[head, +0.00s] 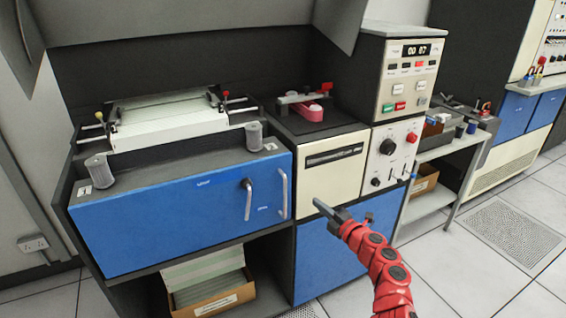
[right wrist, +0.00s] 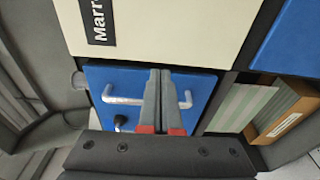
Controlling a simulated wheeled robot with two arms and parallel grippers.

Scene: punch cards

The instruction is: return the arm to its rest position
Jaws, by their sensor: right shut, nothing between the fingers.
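My right arm is red and comes in from the bottom right of the head view. My right gripper (head: 322,208) is shut and empty, in front of the cream panel and the blue lower door of the machine. In the right wrist view its two grey fingers (right wrist: 160,78) are together, over a blue door (right wrist: 95,75) with a metal handle. I cannot tell whether they touch it. My left gripper is not in view.
A machine with a blue front panel (head: 180,222) stands at left, with an open carton of paper (head: 215,297) below. A control box (head: 408,72) and a shelf cart (head: 440,145) stand to the right. The tiled floor at bottom right is clear.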

